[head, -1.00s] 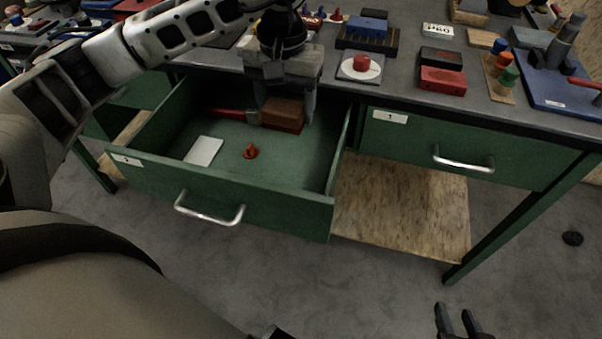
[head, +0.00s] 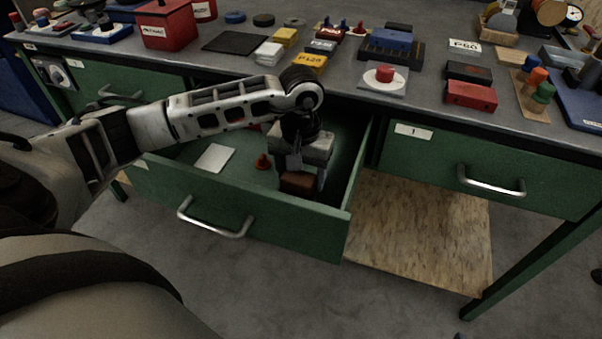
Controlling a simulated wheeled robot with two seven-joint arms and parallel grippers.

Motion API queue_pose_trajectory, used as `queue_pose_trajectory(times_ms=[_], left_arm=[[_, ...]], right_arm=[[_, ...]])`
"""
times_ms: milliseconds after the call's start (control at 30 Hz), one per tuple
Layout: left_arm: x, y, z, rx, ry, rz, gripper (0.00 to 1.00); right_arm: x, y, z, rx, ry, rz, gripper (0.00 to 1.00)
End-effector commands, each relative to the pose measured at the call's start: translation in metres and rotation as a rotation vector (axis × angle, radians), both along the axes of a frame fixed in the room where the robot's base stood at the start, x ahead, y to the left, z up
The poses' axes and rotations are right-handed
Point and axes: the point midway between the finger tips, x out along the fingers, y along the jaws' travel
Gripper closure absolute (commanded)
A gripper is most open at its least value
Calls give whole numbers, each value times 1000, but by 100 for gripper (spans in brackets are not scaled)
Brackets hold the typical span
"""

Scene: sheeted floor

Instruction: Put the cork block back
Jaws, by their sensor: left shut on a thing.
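The cork block (head: 298,182) is a small brown block inside the open green drawer (head: 250,215). My left gripper (head: 300,180) reaches down into the drawer from above and is shut on the block, near the drawer's front right part. The arm hides part of the drawer's back. Whether the block touches the drawer floor I cannot tell. My right gripper is out of view.
In the drawer lie a white card (head: 215,158) and a small red-orange piece (head: 263,162) left of the gripper. A closed drawer (head: 480,165) is at right.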

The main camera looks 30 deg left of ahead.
Motion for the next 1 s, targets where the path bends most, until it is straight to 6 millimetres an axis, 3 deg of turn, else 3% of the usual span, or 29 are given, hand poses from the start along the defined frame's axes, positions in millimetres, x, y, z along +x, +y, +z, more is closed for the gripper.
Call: queue_pose_trajectory(times_ms=[367,400,467,767,867,1000], left_arm=[[0,0,-7,0,-2,0,58],[0,0,-6,0,-1,0,28],[0,0,-5,0,-1,0,15],[0,0,-3,-1,-1,0,15],[1,0,4,0,-4,0,15],[2,0,28,0,-8,-1,15]], right_arm=[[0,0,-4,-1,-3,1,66],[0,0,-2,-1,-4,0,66],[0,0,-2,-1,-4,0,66],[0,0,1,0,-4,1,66],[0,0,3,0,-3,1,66],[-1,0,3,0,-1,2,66]])
